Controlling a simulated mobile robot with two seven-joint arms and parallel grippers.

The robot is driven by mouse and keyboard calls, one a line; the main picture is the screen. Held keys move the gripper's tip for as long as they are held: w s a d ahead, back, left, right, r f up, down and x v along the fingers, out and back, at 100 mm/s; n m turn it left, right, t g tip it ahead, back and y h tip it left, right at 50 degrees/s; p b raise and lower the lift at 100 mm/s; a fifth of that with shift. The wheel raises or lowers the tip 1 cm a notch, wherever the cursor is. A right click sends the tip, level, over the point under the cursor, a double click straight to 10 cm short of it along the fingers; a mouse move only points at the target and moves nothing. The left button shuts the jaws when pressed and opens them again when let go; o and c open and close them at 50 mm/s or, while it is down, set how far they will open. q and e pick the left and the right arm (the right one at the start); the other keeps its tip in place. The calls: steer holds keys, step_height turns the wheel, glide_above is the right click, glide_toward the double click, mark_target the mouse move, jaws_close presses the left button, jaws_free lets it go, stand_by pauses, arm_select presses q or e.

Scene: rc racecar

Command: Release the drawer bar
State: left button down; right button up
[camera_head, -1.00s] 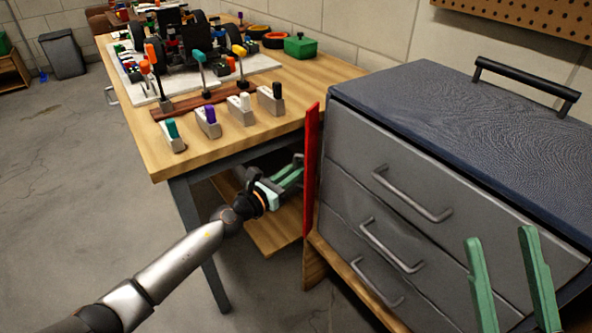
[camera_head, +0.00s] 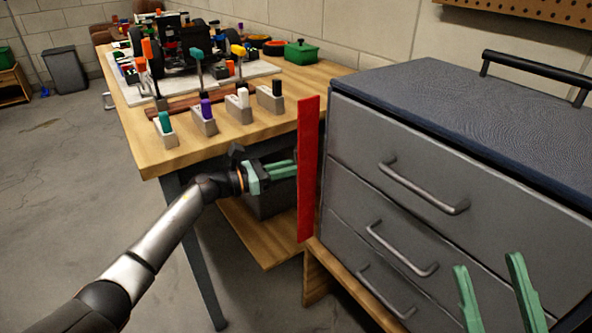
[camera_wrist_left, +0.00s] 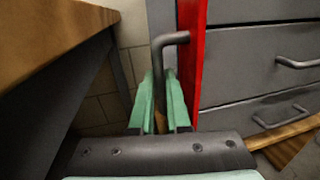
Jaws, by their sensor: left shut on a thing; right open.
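A red bar (camera_head: 308,170) stands upright at the left front edge of the grey drawer cabinet (camera_head: 450,165). It also shows in the left wrist view (camera_wrist_left: 190,60), with a dark bent handle (camera_wrist_left: 162,55) on its left side. The handle runs down between the green fingers of my left gripper (camera_wrist_left: 162,95), which is shut on it. In the head view my left gripper (camera_head: 284,170) is left of the bar, its fingertips partly hidden behind it. My right gripper (camera_head: 490,262) is open and empty in front of the lower drawers.
The cabinet front has several drawers with metal handles (camera_head: 425,190). The wooden workbench (camera_head: 200,150) on the left carries coloured tools in grey holders, a model car and a green box (camera_head: 300,52). The bench edge overhangs beside my left gripper. The floor (camera_head: 80,170) at left is clear.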

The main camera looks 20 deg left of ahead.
arm_select(q)
steer(key=shift+w+m+g+h, duration=0.15)
steer(key=shift+m+g+h, duration=0.15)
steer(key=shift+g, duration=0.1)
steer(key=c, duration=1.2)
jaws_free()
